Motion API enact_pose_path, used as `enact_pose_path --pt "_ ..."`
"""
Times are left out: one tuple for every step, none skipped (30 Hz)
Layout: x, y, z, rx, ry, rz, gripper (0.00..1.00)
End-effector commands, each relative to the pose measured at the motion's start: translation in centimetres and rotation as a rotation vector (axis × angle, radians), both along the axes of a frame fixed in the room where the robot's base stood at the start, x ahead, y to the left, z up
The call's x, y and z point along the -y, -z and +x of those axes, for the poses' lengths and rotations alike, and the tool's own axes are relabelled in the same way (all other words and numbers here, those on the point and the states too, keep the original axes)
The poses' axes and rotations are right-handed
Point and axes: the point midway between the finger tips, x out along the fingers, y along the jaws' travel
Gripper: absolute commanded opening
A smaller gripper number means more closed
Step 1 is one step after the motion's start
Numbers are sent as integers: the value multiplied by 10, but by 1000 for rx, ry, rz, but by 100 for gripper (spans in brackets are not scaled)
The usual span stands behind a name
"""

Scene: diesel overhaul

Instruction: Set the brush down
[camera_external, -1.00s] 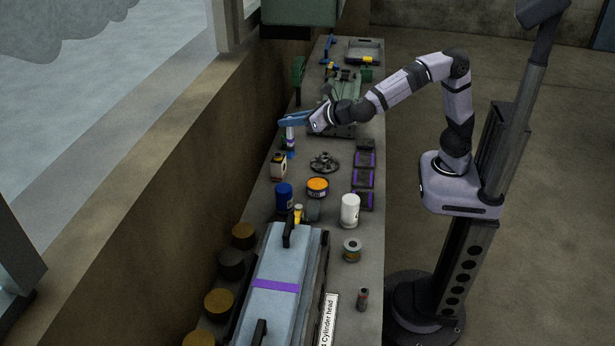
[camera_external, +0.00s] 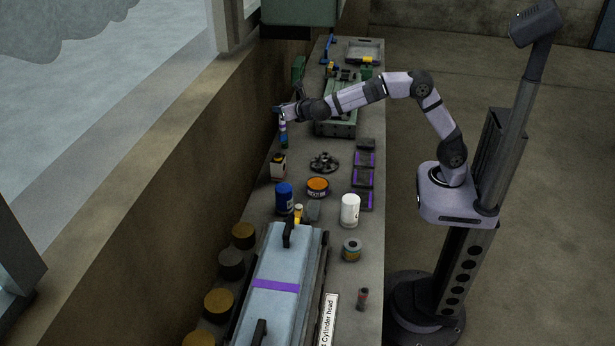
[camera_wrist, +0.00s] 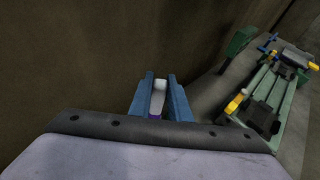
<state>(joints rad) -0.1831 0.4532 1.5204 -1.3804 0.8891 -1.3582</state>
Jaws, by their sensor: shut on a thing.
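My gripper (camera_external: 279,110) is at the left, wall-side edge of the bench, with the arm reaching across from the right. Its blue fingers (camera_wrist: 160,80) are shut on a slim upright thing, which I take to be the brush (camera_external: 283,136). In the wrist view a pale grey end of the brush (camera_wrist: 159,97) with some purple shows between the fingers. I cannot tell whether its lower end touches the bench (camera_external: 300,225).
A green fixture (camera_external: 337,127) stands right of my gripper. A small bottle (camera_external: 278,168), a dark wheel-like part (camera_external: 324,162) and an orange-topped tin (camera_external: 317,187) stand nearer the camera. The wall (camera_external: 215,150) runs close along the left. Dark purple-marked trays (camera_external: 364,178) line the right edge.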

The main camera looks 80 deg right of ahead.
Motion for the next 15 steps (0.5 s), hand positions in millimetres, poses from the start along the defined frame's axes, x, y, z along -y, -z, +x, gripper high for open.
enact_pose_path --pt "0 1 0 0 -1 0 0" --pt "0 2 0 0 -1 0 0" --pt "0 3 0 0 -1 0 0" --pt "0 5 0 0 -1 0 0" --pt "0 8 0 -1 -1 0 0" --pt "0 12 0 -3 -1 0 0" --pt "0 16 0 -3 -1 0 0" --pt "-1 20 0 -3 -2 0 0" --pt "-1 26 0 -4 -2 0 0" --pt "-1 31 0 -4 -2 0 0" --pt "-1 35 0 -4 -2 -1 0" --pt "-1 39 0 -3 -2 0 0" --pt "-1 43 0 -2 -2 0 0" --pt "-1 46 0 -2 -2 0 0" --pt "-1 49 0 -2 -2 -1 0"
